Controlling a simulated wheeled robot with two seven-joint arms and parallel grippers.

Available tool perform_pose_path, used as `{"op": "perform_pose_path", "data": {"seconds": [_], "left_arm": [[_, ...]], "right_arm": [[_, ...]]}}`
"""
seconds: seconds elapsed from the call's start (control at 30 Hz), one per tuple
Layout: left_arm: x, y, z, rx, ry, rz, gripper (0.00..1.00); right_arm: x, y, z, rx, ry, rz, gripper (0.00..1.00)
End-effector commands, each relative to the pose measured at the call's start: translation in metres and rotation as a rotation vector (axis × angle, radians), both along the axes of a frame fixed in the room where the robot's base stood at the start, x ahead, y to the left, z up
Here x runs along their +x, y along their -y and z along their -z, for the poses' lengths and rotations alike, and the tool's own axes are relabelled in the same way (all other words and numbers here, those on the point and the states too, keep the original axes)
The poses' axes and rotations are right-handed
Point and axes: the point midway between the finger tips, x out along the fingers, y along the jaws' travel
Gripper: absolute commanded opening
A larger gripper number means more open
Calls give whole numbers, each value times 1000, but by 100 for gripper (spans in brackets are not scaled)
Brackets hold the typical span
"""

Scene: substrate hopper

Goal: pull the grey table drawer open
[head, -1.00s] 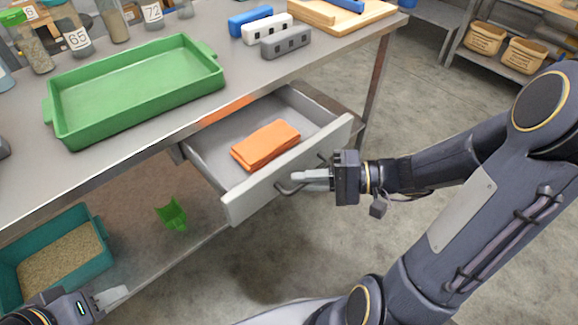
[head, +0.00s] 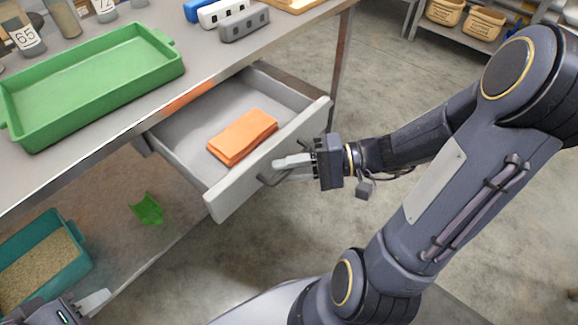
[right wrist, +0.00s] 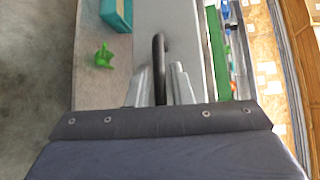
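The grey table drawer (head: 190,148) stands well out from under the metal table, its inside in plain view. A folded orange cloth (head: 242,136) lies in it. The dark bar handle (head: 268,180) is on the drawer's front panel. My right gripper (head: 290,163) is at this handle. In the right wrist view the handle (right wrist: 159,62) runs between the two pale fingers, which are shut closely about it. My left gripper (head: 92,303) is at the bottom left, away from the drawer; one pale finger shows, and its opening cannot be told.
A green tray (head: 90,85), labelled jars and blue, white and grey blocks stand on the tabletop (head: 120,125). Below, a teal bin (head: 82,262) of grain and a green scoop (head: 147,209) sit on the lower shelf. The floor right of the drawer is clear.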

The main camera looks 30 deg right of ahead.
Motion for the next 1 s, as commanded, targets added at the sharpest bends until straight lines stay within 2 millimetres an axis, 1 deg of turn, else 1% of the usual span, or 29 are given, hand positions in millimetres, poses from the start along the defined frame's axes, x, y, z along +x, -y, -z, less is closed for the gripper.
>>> {"op": "perform_pose_path", "data": {"seconds": [0.17, 0.27, 0.5, 0.6, 0.73, 1.0], "left_arm": [[0, 0, -1, 0, 0, 0, 36], [0, 0, -4, 0, 0, 0, 36], [0, 0, -11, 0, 0, 0, 36], [0, 0, -12, 0, 0, 0, 36], [0, 0, -13, 0, 0, 0, 36], [0, 0, -13, 0, 0, 0, 36]], "right_arm": [[-1, 4, -1, 0, 1, 3, 20], [-6, 15, -4, -1, 0, 5, 20], [-23, 53, -9, -1, -2, 5, 20], [-28, 63, -11, 0, -1, 3, 20], [-31, 70, -11, -1, 0, 1, 20], [-32, 70, -11, 0, 0, 0, 20]]}}
